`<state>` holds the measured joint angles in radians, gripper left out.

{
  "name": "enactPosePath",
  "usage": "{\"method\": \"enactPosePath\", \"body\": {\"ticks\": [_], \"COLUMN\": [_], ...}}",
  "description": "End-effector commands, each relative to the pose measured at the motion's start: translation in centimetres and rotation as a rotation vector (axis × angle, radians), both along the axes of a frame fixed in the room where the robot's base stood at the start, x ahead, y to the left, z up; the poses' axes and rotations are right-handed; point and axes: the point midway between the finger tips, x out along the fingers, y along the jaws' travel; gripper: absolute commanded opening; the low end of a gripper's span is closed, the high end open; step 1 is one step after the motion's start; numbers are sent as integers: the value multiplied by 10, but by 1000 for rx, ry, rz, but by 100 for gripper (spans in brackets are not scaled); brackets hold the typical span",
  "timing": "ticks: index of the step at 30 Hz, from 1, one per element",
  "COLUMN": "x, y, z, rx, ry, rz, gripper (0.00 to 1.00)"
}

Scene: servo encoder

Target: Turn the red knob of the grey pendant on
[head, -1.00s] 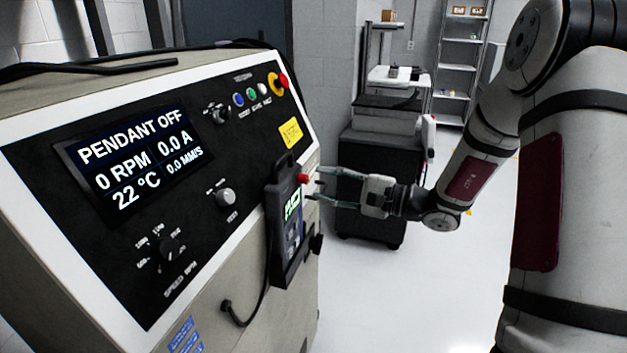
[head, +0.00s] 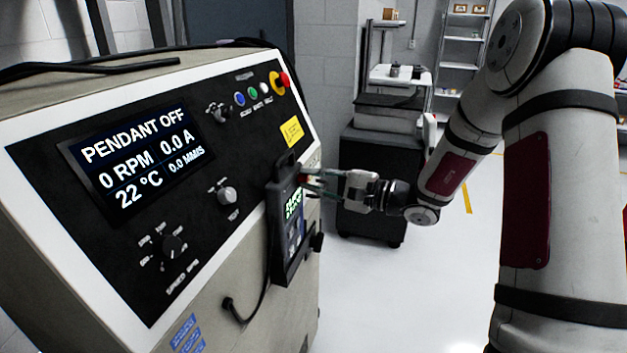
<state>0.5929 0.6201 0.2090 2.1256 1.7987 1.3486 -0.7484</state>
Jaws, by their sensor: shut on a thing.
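The grey pendant (head: 287,228) hangs upright on the right end of the machine's front panel, with a small green-lit screen. The red knob (head: 302,178) is at the pendant's upper right and is mostly hidden by the fingers. My gripper (head: 308,181) reaches in from the right, level with the knob, and its fingers are closed around the knob. The machine's display (head: 135,160) reads "PENDANT OFF", 0 RPM, 0.0 A and 22 °C.
The front panel carries a test knob (head: 226,196), a speed knob (head: 173,247), coloured buttons and a red emergency stop (head: 284,79). A cable hangs from the pendant. A dark cabinet (head: 375,190) stands behind my gripper. The floor at the right is clear.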

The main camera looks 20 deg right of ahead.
Motion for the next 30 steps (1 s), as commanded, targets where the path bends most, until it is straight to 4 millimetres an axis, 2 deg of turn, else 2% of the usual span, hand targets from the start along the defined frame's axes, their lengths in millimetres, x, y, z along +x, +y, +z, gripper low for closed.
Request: {"method": "enactPosePath", "body": {"ticks": [11,30], "x": [-1,0], "y": [0,-1], "z": [1,3], "rx": [62,396], "ry": [86,545], "rz": [1,0], "gripper": [0,0]}}
